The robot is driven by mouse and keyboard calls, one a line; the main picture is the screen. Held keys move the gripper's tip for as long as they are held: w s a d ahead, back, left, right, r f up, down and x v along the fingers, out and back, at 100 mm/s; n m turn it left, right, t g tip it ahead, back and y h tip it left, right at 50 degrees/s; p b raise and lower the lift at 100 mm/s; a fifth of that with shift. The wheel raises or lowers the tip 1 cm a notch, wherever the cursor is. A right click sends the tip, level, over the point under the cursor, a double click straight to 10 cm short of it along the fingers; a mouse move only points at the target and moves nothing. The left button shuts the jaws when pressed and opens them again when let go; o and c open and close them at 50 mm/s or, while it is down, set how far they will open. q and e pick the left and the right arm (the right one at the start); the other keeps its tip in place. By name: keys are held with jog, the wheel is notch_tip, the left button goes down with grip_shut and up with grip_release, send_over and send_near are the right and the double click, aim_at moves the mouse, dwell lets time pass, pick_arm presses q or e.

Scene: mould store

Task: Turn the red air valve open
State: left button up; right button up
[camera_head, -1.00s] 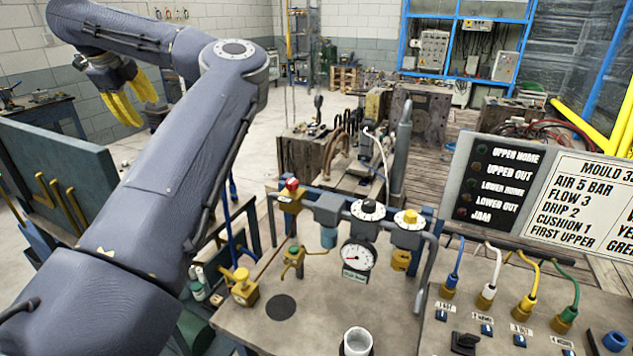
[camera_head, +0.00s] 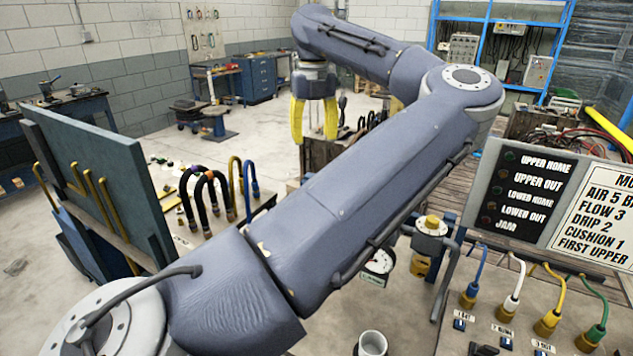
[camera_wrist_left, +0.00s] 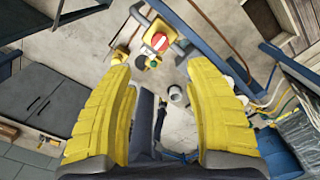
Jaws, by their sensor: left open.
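The red air valve (camera_wrist_left: 158,41) shows in the left wrist view as a red handle on a yellow body, at the top middle. In the head view it is hidden behind my left arm. My left gripper (camera_head: 314,137) has yellow fingers pointing down, apart and empty. In the left wrist view the fingers of my left gripper (camera_wrist_left: 157,66) spread to either side below the valve in the picture, with a clear gap between them and it. My right gripper is in neither view.
A pressure gauge (camera_head: 378,263) and a yellow-knobbed regulator (camera_head: 431,223) stand beside my arm. A pale cup (camera_head: 372,343) sits in front. Coloured hoses (camera_head: 513,285) rise at the right, below a lettered board (camera_head: 520,195).

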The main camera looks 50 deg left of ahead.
pick_arm(q)
notch_tip(320, 180, down, 13)
jog(key=shift+f, duration=0.2)
dwell(0.3)
grip_shut()
dwell(0.5)
